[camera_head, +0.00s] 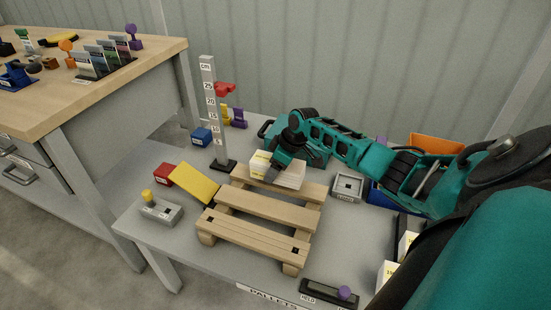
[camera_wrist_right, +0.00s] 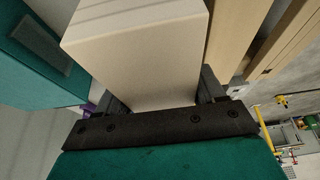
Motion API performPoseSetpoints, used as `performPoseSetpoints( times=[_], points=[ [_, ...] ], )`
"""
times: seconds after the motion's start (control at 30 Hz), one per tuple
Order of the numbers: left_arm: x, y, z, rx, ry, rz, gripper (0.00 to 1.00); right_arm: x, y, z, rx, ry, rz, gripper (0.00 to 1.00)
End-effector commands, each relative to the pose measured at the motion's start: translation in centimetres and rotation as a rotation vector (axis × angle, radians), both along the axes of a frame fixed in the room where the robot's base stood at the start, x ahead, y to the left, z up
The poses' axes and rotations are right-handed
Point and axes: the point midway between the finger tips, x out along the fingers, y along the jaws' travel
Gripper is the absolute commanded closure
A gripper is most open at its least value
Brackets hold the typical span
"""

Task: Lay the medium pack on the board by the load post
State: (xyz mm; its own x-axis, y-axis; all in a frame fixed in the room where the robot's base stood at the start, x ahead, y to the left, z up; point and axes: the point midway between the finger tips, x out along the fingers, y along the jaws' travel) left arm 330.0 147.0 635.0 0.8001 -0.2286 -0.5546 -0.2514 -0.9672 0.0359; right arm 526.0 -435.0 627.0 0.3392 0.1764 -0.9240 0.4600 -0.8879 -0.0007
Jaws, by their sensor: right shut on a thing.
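My right gripper (camera_head: 275,170) is shut on a cream pack (camera_head: 291,174) with a yellow label. The pack is at the rear slat of a wooden pallet (camera_head: 262,217); I cannot tell whether it touches the slat. In the right wrist view, the pack (camera_wrist_right: 135,45) sits between the two dark fingers (camera_wrist_right: 160,100). An upright post (camera_head: 209,105) with a cm scale and a red slider stands behind the pallet, left of the pack. No post is readable as a load post. My left gripper is not in view.
Two more labelled packs (camera_head: 387,272) stand at the lower right, partly behind my arm.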

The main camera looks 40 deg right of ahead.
Motion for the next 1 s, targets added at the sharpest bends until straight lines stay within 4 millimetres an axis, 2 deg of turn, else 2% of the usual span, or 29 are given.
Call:
performPoseSetpoints(
  times=[0.6, 1.0],
  points=[
    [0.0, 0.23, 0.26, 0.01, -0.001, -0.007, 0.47, 0.08, -0.04, 0.12, 0.0, -0.004, -0.001, 0.77],
    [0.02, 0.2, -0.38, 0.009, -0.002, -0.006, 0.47, 0.08, -0.03, -0.74, 0.0, -0.002, 0.0, 0.77]
  ],
)
